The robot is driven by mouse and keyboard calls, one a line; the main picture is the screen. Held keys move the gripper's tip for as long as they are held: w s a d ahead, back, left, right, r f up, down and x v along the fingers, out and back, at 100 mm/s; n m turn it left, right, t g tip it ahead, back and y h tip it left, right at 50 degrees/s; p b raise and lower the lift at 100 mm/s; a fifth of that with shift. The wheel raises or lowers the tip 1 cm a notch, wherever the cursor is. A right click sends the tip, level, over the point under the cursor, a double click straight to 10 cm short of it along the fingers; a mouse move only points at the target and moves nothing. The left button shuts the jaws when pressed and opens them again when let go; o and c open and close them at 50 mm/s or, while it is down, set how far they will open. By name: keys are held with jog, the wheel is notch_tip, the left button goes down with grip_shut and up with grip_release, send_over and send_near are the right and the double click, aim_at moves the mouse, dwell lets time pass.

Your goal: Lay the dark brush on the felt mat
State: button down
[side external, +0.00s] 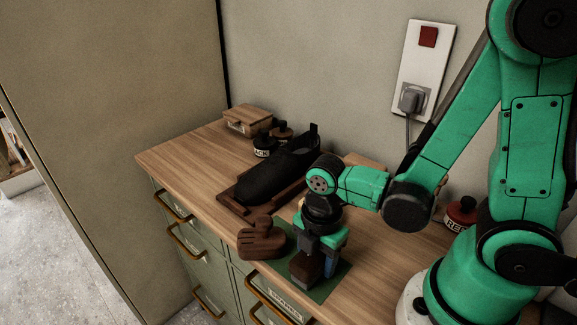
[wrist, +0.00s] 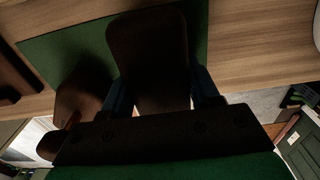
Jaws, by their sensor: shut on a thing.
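My gripper (side external: 318,256) is shut on the dark brush (side external: 308,268), a dark brown block between its fingers, over the green felt mat (side external: 326,287). In the wrist view the dark brush (wrist: 148,60) fills the gap between the fingers, with the felt mat (wrist: 50,45) behind it. I cannot tell whether the brush touches the mat. A second, reddish-brown brush (side external: 262,240) sits just left of my gripper at the mat's left edge; what looks like it also shows in the wrist view (wrist: 80,108).
A black shoe (side external: 270,172) lies on a brown wooden stand (side external: 232,203) behind. Dark jars (side external: 265,147) and a wooden box (side external: 248,119) stand at the far end.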

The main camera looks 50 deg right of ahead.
jog(key=shift+c, duration=1.1)
grip_release()
jog(key=shift+r, duration=0.2)
notch_tip(320, 180, up, 11)
jog(key=shift+r, duration=0.2)
jog(key=m, duration=0.1)
jog(key=m+t, duration=0.1)
jog(key=shift+w+d+m, duration=0.3)
jog(key=shift+w, duration=0.05)
jog(key=w+d+m+t, duration=0.1)
jog(key=m+t, duration=0.1)
jog(key=m, duration=0.3)
jog(key=w+d+r+m+t, duration=0.1)
jog(key=w+m+t, duration=0.1)
jog(key=m, duration=0.3)
jog(key=w+d+m+t, duration=0.1)
jog(key=m+t, duration=0.1)
jog(key=m, duration=0.3)
jog(key=shift+w+d+r, duration=0.15)
jog(key=shift+w+d, duration=0.1)
jog(key=shift+d, duration=0.05)
